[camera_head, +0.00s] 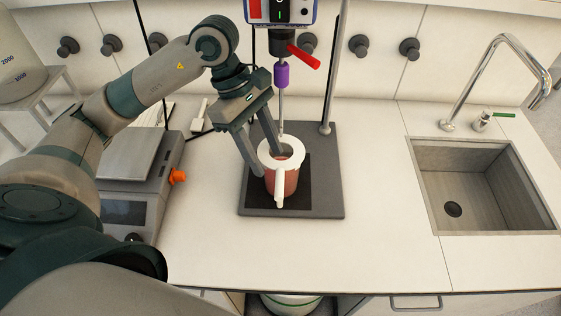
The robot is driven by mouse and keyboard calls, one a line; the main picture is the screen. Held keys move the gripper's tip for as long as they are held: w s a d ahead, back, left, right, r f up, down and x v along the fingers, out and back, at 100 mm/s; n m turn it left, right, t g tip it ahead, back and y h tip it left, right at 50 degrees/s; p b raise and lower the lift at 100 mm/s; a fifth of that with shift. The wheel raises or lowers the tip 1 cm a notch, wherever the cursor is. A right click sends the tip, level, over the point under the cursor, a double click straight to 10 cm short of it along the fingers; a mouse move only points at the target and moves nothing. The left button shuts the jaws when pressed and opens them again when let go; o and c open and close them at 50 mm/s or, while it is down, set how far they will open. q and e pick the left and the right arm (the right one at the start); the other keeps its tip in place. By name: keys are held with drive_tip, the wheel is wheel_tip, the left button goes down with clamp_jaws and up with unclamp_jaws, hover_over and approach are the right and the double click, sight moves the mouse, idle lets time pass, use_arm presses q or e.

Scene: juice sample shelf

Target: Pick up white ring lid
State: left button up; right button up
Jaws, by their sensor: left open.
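The white ring lid (296,160) sits on top of a beaker (284,184) of reddish juice, with its white handle strip hanging down the front. The beaker stands on the black mat of a dark stand base (326,200). My left gripper (269,163) is open just above and at the left of the lid. One finger is at the beaker's left side and the other is over the lid's ring opening. I cannot tell whether the fingers touch the lid. My right gripper is not in view.
A stirrer (283,95) with a thin shaft comes down over the beaker, beside a metal stand rod (334,70). A scale (140,170) with an orange knob stands left. A sink (480,185) with a tap is right. The counter between stand and sink is clear.

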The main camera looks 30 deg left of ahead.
use_arm(q)
clamp_jaws()
drive_tip(key=shift+a, duration=0.1)
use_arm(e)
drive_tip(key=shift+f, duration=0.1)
